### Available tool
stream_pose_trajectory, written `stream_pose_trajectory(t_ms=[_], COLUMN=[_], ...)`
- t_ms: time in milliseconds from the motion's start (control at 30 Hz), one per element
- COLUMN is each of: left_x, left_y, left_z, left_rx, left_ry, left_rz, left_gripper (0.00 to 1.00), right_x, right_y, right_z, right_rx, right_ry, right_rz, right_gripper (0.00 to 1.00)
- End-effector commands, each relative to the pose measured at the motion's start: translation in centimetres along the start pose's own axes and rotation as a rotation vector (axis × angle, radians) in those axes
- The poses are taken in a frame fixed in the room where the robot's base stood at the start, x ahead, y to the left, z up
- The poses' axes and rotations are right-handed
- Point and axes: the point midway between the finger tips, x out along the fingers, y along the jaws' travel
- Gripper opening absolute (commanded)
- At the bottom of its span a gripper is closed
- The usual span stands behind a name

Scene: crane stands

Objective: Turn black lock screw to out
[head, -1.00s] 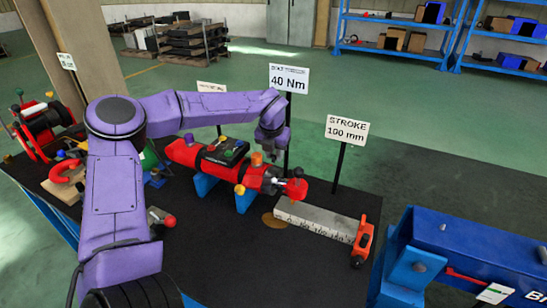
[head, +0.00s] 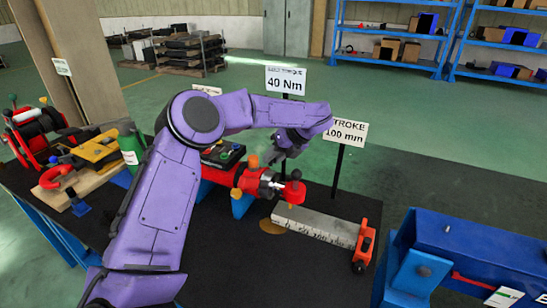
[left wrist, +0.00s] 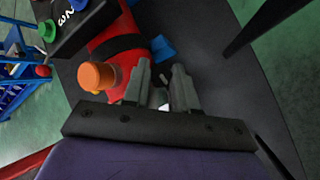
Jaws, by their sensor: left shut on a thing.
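My left gripper (head: 280,158) reaches down at the far side of the red cylinder unit (head: 222,175), by its right-hand end. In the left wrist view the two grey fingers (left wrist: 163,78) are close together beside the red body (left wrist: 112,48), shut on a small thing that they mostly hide. From its place this is the black lock screw, but its shape and setting cannot be made out. An orange cap (left wrist: 97,76) stands on the red body left of the fingers; it also shows in the head view (head: 253,161). My right gripper is not in view.
A grey scale bar (head: 315,224) with an orange end stop (head: 365,240) lies at the front right. A blue machine (head: 470,255) is at the right. The black mat in front is clear.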

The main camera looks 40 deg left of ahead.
Motion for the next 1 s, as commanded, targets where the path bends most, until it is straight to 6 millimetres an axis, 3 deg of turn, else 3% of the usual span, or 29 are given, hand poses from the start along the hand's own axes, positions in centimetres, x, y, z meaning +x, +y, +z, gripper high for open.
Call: stream_pose_trajectory(t_ms=[400,967,1000], left_x=[-0.01,0.00,0.00], left_y=[-0.21,-0.21,-0.21], left_z=[0.05,0.05,0.05], left_rx=[-0.131,-0.151,-0.150], left_ry=[-0.001,0.000,0.000], left_rz=[0.138,0.158,0.158], left_gripper=[0.00,0.00,0.33], right_x=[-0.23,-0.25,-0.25], right_y=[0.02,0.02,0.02], right_z=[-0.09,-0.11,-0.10], right_rx=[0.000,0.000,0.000], right_ry=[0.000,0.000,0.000], right_rz=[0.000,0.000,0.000], right_gripper=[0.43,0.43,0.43])
